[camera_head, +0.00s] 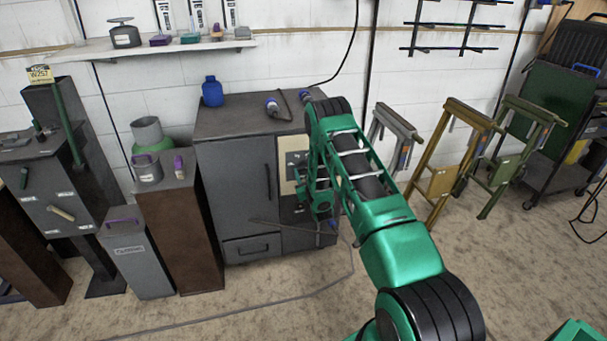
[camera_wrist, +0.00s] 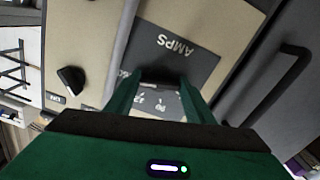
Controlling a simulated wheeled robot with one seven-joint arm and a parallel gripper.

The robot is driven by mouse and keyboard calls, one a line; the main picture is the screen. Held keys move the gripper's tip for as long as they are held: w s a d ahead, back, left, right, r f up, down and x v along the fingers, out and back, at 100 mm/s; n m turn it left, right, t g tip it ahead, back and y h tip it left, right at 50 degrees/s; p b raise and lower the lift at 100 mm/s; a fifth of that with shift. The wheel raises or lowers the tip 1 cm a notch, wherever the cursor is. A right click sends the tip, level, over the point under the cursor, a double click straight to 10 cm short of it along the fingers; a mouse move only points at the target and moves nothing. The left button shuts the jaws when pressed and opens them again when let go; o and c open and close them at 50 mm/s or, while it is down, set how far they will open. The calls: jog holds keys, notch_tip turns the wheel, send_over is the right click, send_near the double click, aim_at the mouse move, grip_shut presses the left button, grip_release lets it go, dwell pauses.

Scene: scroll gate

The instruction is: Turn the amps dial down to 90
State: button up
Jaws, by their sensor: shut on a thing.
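The amps dial (camera_wrist: 160,76) is a dark knob on a grey plate marked AMPS (camera_wrist: 176,47), which reads upside down in the wrist view. White scale numbers, 90 among them, show partly on the plate between my fingers. My gripper (camera_wrist: 158,88) has its two green fingers on either side of the knob and is shut on it. The knob's pointer is hidden, so I cannot tell its setting.
A second black knob (camera_wrist: 70,78) sits on the panel to the left in the wrist view. A dark bar handle (camera_wrist: 280,82) stands out on the right. A blue bottle (camera_head: 212,91) stands on the cabinet. Folding stands (camera_head: 437,182) are to the right.

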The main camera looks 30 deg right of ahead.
jog(key=shift+n, duration=0.4)
jog(key=n, duration=1.4)
jog(key=shift+a+r+n, duration=0.1)
jog(key=shift+a+n, duration=0.05)
jog(key=shift+n, duration=0.15)
jog(key=n, duration=0.4)
jog(key=shift+r, duration=0.1)
jog(key=shift+n, duration=0.3)
jog(key=o, duration=1.1)
jog(key=shift+w, duration=0.1)
jog(key=shift+c, duration=0.2)
